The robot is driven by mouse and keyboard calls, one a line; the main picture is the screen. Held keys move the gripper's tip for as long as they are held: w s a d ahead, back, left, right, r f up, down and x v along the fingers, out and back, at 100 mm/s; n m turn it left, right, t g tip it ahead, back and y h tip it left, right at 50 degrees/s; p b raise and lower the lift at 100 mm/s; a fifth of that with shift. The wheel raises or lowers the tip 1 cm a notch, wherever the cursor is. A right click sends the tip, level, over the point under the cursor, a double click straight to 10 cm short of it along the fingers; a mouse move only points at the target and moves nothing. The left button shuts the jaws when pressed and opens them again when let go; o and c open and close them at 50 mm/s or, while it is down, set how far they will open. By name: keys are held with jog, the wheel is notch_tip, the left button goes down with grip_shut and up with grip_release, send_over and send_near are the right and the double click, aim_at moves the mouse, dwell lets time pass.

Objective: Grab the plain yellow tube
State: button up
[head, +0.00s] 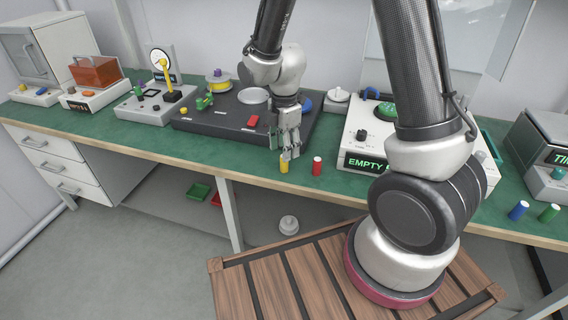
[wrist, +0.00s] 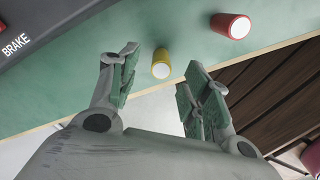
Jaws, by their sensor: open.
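The plain yellow tube (head: 284,164) stands on the green bench top near its front edge, just below my gripper (head: 289,150) in the head view. In the wrist view the yellow tube (wrist: 161,64) shows its pale end, ahead of and between the spread fingers of my gripper (wrist: 158,75). The fingers are open and empty. I cannot tell whether any finger touches the tube in the head view; in the wrist view they look apart from it.
A red tube (head: 317,166) stands close to the right of the yellow one; it also shows in the wrist view (wrist: 231,26). A dark panel (head: 225,115) lies behind, and a white box (head: 362,150) with a lit display stands right. Blue (head: 518,210) and green (head: 549,213) tubes stand far right.

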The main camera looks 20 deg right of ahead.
notch_tip(320, 180, down, 6)
jog(key=shift+s+a+r, duration=0.1)
grip_shut()
dwell(0.4)
